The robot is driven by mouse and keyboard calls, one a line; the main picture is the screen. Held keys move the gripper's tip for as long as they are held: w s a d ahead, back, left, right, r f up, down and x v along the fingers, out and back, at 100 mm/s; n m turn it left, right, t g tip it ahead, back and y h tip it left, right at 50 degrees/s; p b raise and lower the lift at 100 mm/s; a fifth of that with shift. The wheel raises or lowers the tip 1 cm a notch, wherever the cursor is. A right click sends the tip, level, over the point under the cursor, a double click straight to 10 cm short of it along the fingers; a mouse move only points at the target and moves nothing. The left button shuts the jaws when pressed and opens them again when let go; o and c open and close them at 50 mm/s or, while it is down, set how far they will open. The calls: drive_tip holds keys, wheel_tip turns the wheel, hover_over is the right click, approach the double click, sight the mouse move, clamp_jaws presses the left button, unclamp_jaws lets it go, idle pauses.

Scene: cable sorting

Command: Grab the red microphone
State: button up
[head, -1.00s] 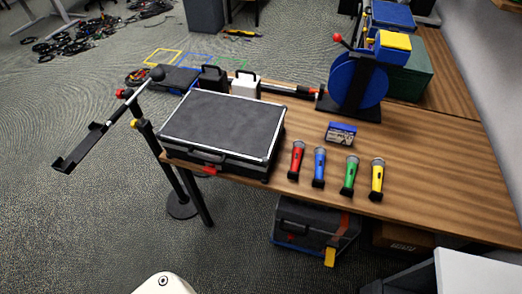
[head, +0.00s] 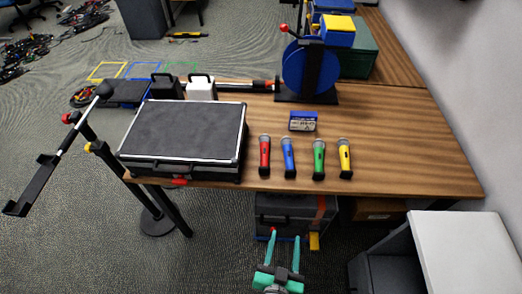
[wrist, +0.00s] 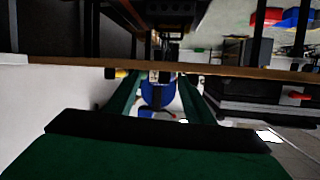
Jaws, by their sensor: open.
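The red microphone (head: 264,155) stands out at the left end of a row on the wooden table, close to the front edge and just right of the black case. Blue (head: 288,157), green (head: 318,159) and yellow (head: 344,158) microphones lie to its right. My gripper (head: 285,238) is open and empty, in front of the table and apart from the microphones. In the wrist view its green fingers (wrist: 155,92) are spread, with the table edge crossing beyond them. I cannot make out the red microphone there.
The black case (head: 185,130) fills the table's left front. A blue reel (head: 308,70) stands behind, with a small blue box (head: 303,121) before it. A dark crate (head: 290,208) sits under the table. The table's right side (head: 410,150) is clear.

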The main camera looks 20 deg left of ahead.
drive_tip(key=w+a+r+y, duration=0.1)
drive_tip(key=w+a, duration=0.3)
drive_tip(key=w, duration=0.5)
drive_tip(key=n+g+y, duration=0.2)
approach(265, 155)
drive_tip(key=shift+s+d+f, duration=0.25)
drive_tip(key=shift+d+f, duration=0.3)
drive_tip(key=shift+d, duration=0.2)
drive_tip(key=shift+w+a+r, duration=0.1)
drive_tip(key=shift+w+a, duration=0.1)
drive_tip(key=shift+w, duration=0.2)
drive_tip(key=shift+w+a+r, duration=0.1)
drive_tip(key=shift+w+a, duration=0.1)
drive_tip(key=shift+w, duration=0.25)
drive_tip(key=x, duration=0.5)
drive_tip(key=shift+w+a+f, duration=0.1)
drive_tip(key=shift+w+a, duration=0.05)
drive_tip(key=shift+w, duration=0.05)
drive_tip(key=shift+a+x, duration=0.2)
drive_tip(key=shift+x, duration=1.15)
drive_tip(key=shift+a+x, duration=0.25)
drive_tip(key=shift+x, duration=1.1)
clamp_jaws()
